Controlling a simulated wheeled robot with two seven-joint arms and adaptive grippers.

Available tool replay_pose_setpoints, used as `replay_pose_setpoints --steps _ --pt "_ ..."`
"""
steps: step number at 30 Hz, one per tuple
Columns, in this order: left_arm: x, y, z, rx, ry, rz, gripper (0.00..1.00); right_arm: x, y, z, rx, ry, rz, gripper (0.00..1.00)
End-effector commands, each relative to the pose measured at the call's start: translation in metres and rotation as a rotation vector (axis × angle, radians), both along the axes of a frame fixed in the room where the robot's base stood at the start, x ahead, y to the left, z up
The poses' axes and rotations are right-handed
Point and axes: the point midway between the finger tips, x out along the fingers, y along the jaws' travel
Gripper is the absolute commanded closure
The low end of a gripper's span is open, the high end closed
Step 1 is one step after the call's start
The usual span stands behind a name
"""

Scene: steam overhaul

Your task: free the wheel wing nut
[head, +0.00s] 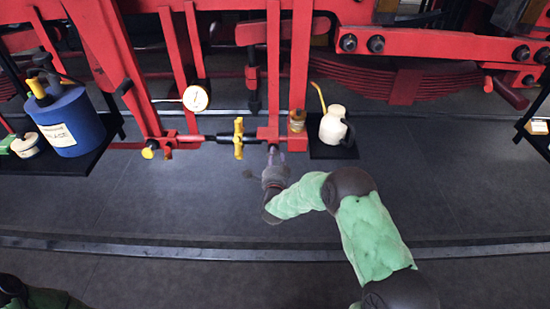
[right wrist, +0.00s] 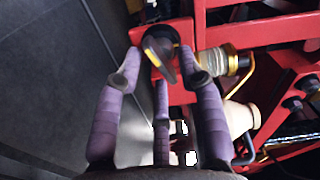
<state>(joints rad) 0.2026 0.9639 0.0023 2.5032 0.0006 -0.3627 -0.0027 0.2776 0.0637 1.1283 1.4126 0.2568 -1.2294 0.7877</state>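A dark winged piece with a yellowish edge, which looks like the wheel wing nut (right wrist: 162,60), sits on a round dark boss on a red plate in the right wrist view. In the head view my gripper mostly hides that spot. My right gripper (head: 273,152) is at the foot of a red upright. In the right wrist view its purple fingers (right wrist: 160,75) are spread on both sides of the winged piece, with a third finger below. A gap shows between fingers and piece; I cannot tell whether any finger touches it. My left gripper is out of view.
A yellow winged fitting (head: 238,138) on a horizontal rod is just left of my right gripper. A gauge (head: 196,98) and blue container (head: 70,122) are farther left. The floor in front is clear.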

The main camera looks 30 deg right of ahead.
Motion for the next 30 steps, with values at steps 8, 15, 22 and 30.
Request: replay_pose_setpoints --steps 8,15,22,30 --pt "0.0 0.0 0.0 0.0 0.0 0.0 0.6 -0.04 0.025 0.0 0.001 0.002 0.002 0.61" --pt "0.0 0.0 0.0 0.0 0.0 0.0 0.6 -0.077 0.048 0.0 0.0 0.002 0.002 0.61" --pt "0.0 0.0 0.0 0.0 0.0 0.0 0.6 -0.096 0.059 -0.001 0.002 0.003 0.0 0.61" --pt "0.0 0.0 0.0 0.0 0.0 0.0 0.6 -0.099 0.06 -0.001 0.001 0.002 -0.001 0.61"
